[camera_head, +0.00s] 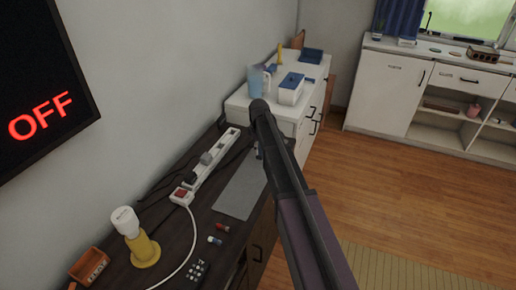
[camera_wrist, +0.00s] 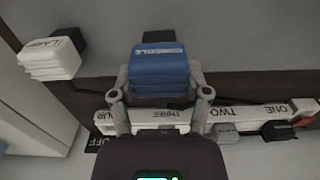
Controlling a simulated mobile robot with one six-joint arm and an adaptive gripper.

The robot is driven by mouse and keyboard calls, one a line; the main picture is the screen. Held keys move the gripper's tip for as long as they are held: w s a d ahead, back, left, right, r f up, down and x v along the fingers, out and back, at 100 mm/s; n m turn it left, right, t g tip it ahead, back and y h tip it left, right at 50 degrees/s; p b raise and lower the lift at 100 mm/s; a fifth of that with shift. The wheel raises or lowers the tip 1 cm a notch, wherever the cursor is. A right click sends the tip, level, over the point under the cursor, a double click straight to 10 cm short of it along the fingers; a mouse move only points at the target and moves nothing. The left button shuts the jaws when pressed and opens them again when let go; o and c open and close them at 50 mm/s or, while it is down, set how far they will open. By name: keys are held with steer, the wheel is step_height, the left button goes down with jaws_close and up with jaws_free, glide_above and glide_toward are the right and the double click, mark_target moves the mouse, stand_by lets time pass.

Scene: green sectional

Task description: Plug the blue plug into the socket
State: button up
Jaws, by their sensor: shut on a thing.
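In the wrist view, my gripper (camera_wrist: 163,95) is shut on the blue plug (camera_wrist: 160,62), which is labelled CONSOLE. One finger is on each side of it. The white power strip (camera_wrist: 239,115) runs across just below the plug in the picture, with the marks ONE, TWO and THREE readable. The plug is lined up roughly with THREE; its prongs are hidden, and I cannot tell whether it touches the strip. In the head view, the strip (camera_head: 217,157) lies along the dark cabinet top with a red switch (camera_head: 180,194). My arm hides the gripper there.
A white plug labelled LAMP (camera_wrist: 50,58) is at the left in the wrist view. A dark plug (camera_wrist: 279,131) is by ONE. In the head view, a yellow-based lamp (camera_head: 145,250), an orange box (camera_head: 88,266) and a remote (camera_head: 197,271) are nearby. The wall screen (camera_head: 42,85) reads OFF.

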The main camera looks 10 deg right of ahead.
steer(key=shift+s+r+p, duration=0.15)
steer(key=shift+r+p, duration=0.15)
steer(key=shift+r, duration=0.35)
steer(key=s, duration=1.5)
steer(key=shift+s+a+r+p, duration=0.35)
steer(key=shift+s+r+p, duration=0.05)
steer(key=shift+r+p, duration=0.05)
